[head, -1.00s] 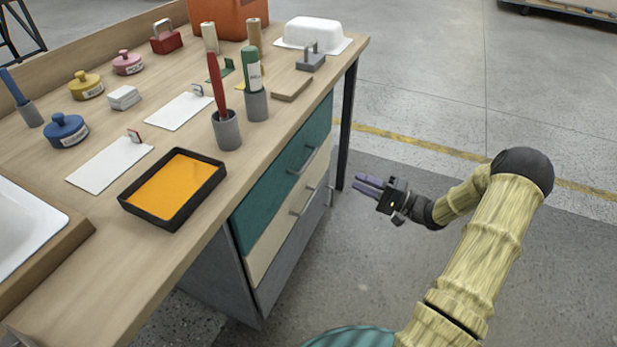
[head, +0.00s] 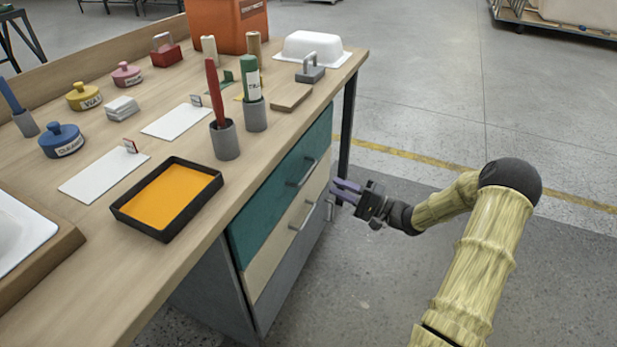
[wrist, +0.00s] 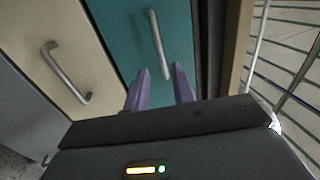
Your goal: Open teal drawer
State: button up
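The teal drawer (head: 268,212) is the top drawer under the workbench and looks shut. Its silver bar handle (head: 302,172) is on its front face. In the wrist view the teal drawer (wrist: 183,37) fills the upper middle, with its handle (wrist: 157,45) just beyond the purple fingertips. My gripper (head: 338,192) is to the right of the drawer fronts, pointing at them. In the wrist view my gripper (wrist: 160,85) has its two fingers apart with nothing between them. The handle lies ahead of the gap, and I see no contact.
Below the teal drawer are a cream drawer (head: 258,263) and a grey drawer (head: 278,295), both with handles. The benchtop above holds a tray with an orange inside (head: 168,198), cups, lidded pots and a white dish (head: 312,47).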

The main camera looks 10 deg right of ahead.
aim_at(308, 172)
jog(key=b+x, duration=0.3)
jog(key=x, duration=0.7)
jog(key=shift+w+a, duration=0.1)
grip_shut()
